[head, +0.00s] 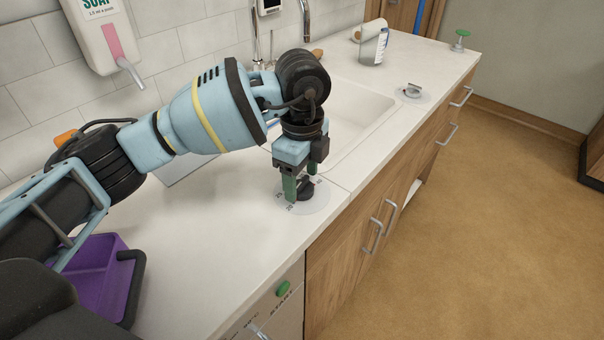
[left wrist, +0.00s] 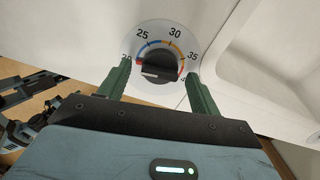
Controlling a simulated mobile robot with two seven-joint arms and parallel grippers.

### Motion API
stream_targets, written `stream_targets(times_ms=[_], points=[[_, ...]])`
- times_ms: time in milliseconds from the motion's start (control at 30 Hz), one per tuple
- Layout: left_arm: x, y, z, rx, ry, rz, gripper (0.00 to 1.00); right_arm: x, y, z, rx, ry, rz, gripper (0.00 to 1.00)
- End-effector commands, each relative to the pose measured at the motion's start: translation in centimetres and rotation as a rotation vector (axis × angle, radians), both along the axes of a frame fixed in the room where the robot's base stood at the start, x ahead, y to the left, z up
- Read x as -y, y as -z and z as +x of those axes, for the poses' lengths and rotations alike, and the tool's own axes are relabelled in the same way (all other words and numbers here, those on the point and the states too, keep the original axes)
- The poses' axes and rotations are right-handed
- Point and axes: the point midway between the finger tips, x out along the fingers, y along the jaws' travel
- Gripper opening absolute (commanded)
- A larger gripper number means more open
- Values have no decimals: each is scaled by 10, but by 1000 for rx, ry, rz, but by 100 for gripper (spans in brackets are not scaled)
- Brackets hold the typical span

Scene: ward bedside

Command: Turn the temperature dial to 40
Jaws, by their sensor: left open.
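The temperature dial (head: 305,187) is a black knob on a round, pale plate (head: 322,197) set in the white counter near its front edge. In the left wrist view the knob (left wrist: 158,68) sits inside a blue-to-red scale, where 25, 30 and 35 are readable. The 20 and the 40 are partly hidden by my fingers. A pale mark shows on the knob's near left side; its exact reading is unclear. My left gripper (head: 300,184) points down over the dial, open, with one green finger on each side of the knob. My right gripper is not in view.
A sink (head: 356,118) with a tap lies behind the dial. A purple bin (head: 98,268) is at lower left. A green START button (head: 283,289) is on the front.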

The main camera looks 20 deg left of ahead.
Motion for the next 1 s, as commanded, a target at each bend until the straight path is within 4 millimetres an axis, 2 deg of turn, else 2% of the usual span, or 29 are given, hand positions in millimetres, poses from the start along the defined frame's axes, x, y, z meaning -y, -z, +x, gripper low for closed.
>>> stream_targets(times_ms=[167,500,767,1000], points=[[0,0,0,0,0,0,64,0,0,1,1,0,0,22],[0,0,0,0,1,0,19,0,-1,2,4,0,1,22],[0,-1,0,-1,25,0,19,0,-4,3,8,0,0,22],[0,-3,0,1,140,1,19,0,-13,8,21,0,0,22]])
